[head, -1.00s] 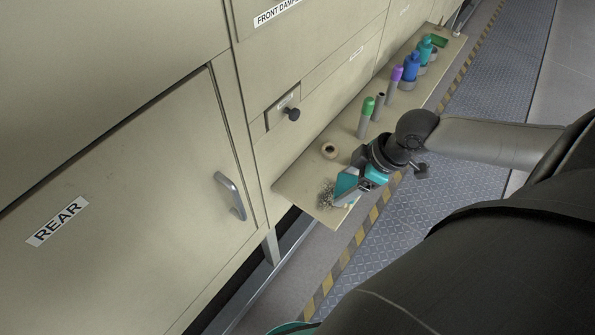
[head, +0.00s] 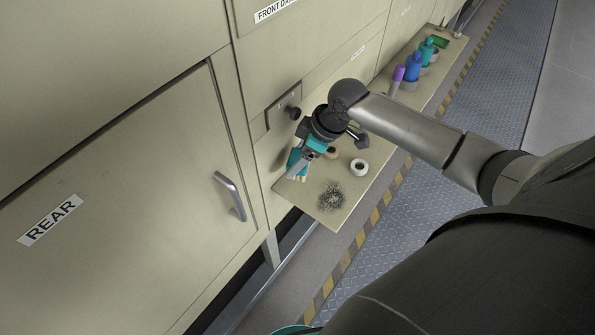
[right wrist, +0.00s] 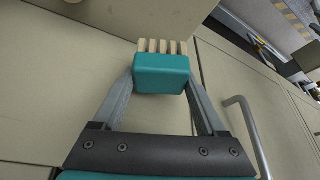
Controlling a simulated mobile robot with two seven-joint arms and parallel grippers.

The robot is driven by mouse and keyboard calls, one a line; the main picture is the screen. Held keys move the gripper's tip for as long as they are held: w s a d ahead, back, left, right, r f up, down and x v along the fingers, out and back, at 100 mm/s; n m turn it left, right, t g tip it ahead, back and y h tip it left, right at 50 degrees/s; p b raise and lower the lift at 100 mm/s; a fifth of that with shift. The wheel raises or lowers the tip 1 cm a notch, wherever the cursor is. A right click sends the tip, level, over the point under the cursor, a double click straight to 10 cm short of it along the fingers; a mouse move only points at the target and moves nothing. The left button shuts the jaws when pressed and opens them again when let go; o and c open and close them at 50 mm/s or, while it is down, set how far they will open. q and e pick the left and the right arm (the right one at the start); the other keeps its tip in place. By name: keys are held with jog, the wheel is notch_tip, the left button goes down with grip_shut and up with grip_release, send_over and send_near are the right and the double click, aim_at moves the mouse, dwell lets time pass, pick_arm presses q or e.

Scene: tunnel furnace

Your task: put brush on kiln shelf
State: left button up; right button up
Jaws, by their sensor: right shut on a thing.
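My right gripper (head: 304,162) is shut on the brush, a teal block with a row of pale, slat-like tufts. In the right wrist view the brush (right wrist: 162,72) sits between the two grey fingers, tufts pointing away from the palm. In the head view the brush (head: 296,170) shows in front of the furnace wall, over the near-left end of the long beige shelf (head: 352,190). The gap between brush and shelf is unclear. My left gripper is not in view.
On the shelf lie a wiry grey tangle (head: 331,196), a white ring (head: 359,167) and a brown ring (head: 332,152). Bottles, including a blue one (head: 413,68), stand farther along. A black knob (head: 293,112) and a door handle (head: 230,196) stick out from the furnace.

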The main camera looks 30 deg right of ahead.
notch_tip(320, 180, down, 6)
jog(key=shift+s+r+b, duration=0.1)
jog(key=shift+r+b, duration=0.15)
jog(key=shift+b, duration=0.05)
jog(key=shift+f, duration=0.2)
jog(key=o, duration=1.2)
jog(key=shift+f, duration=0.1)
jog(key=shift+o, duration=0.2)
jog(key=p+v, duration=0.2)
jog(key=v, duration=1)
